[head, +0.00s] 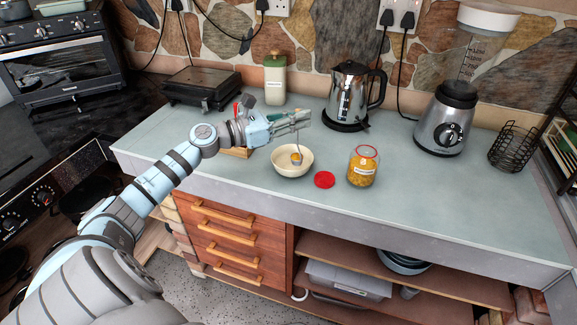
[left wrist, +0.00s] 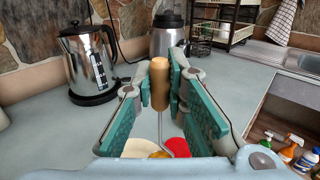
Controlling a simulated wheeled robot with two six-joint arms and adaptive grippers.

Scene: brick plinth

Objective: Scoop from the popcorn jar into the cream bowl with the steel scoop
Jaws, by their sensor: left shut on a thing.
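The cream bowl (head: 282,167) stands on the counter below my left gripper (head: 303,122). My left gripper is shut on the steel scoop, whose wooden handle (left wrist: 160,84) shows between the fingers in the left wrist view. The head of the steel scoop (head: 296,158) hangs over or inside the bowl with yellow kernels in it; I cannot tell whether it touches the bowl. The popcorn jar (head: 362,170) stands open to the right of the bowl, with yellow kernels inside. My right gripper is not in view.
A red lid (head: 324,180) lies between bowl and jar. Behind stand a kettle (head: 352,95), a green-and-white canister (head: 275,82) and a black grill (head: 201,87). A blender (head: 446,118) and wire basket (head: 513,146) stand right. The counter's right front is clear.

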